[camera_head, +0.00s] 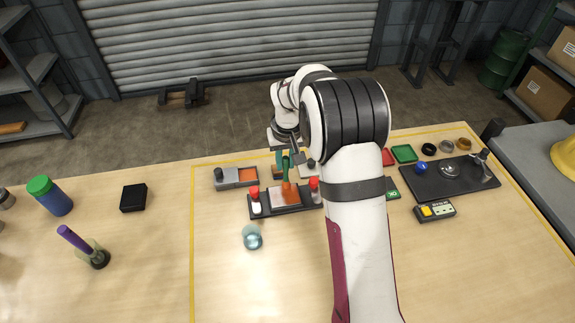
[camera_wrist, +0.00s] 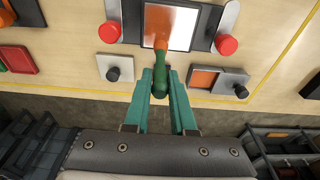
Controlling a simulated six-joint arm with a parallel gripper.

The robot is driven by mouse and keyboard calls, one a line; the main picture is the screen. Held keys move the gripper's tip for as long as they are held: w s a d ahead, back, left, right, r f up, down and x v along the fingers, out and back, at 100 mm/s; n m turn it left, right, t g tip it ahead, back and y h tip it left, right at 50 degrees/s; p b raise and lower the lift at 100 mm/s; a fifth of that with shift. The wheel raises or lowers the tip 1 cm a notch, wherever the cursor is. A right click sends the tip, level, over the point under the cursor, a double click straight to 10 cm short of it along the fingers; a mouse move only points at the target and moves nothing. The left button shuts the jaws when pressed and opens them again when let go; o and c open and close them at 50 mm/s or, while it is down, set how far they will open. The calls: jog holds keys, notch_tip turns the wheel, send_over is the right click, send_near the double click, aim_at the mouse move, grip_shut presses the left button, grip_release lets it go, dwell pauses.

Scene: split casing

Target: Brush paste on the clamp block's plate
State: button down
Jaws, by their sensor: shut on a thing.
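My gripper (camera_wrist: 160,84) is shut on the green handle of a brush (camera_wrist: 160,72), which also shows in the head view (camera_head: 286,168). Its orange tip points down at the plate (camera_wrist: 187,28) of the clamp block (camera_wrist: 132,22) and appears to touch it. In the wrist view, orange paste covers the plate's left part, fading toward the middle; the right part looks bare and bright. In the head view, the clamp block (camera_head: 263,211) is dark, with a red-topped clamp (camera_head: 254,193) on the left and another (camera_head: 315,184) on the right.
A grey block with an orange recess (camera_head: 247,174) stands behind the clamp block, to the left. A glassy ball (camera_head: 252,238) lies in front. Right of my arm are a dark tray (camera_head: 440,186), a yellow-buttoned device (camera_head: 435,211) and small red and green trays (camera_head: 404,153).

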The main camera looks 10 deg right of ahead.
jog(key=shift+a, duration=0.35)
jog(key=shift+s+a, duration=0.1)
jog(key=shift+s, duration=0.05)
jog(key=shift+s+a+f, duration=0.1)
jog(key=shift+s+a, duration=0.2)
jog(key=shift+s, duration=0.45)
jog(key=shift+s+a, duration=0.25)
jog(key=shift+s, duration=0.5)
jog(key=shift+w, duration=1.65)
jog(key=shift+r, duration=0.2)
jog(key=shift+r, duration=2.95)
